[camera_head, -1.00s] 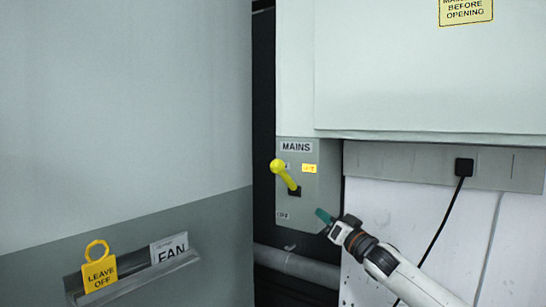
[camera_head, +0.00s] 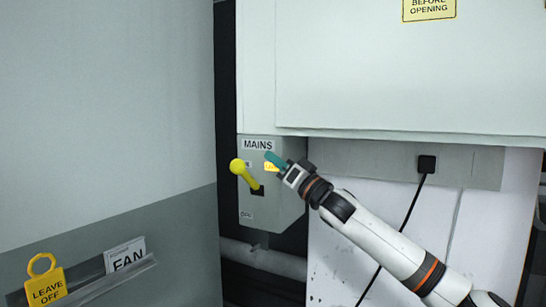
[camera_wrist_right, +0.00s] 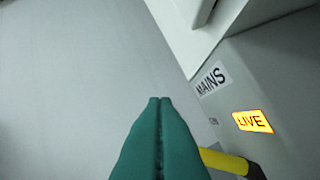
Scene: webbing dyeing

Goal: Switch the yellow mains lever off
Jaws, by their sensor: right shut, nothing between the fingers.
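The yellow mains lever (camera_head: 243,173) sticks out of a grey switch box (camera_head: 275,210) labelled MAINS, its round knob tilted up and to the left. My right gripper (camera_head: 270,157) is shut and empty, with teal fingertips just right of and a little above the knob in the head view. In the right wrist view the closed teal fingers (camera_wrist_right: 160,105) cover most of the lever; part of its yellow shaft (camera_wrist_right: 222,161) shows to their right. A lit LIVE sign (camera_wrist_right: 252,121) glows on the box. I cannot tell whether the fingers touch the lever. My left gripper is not in view.
A large pale cabinet (camera_head: 400,75) overhangs the switch box. A black plug and cable (camera_head: 427,164) hang at right.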

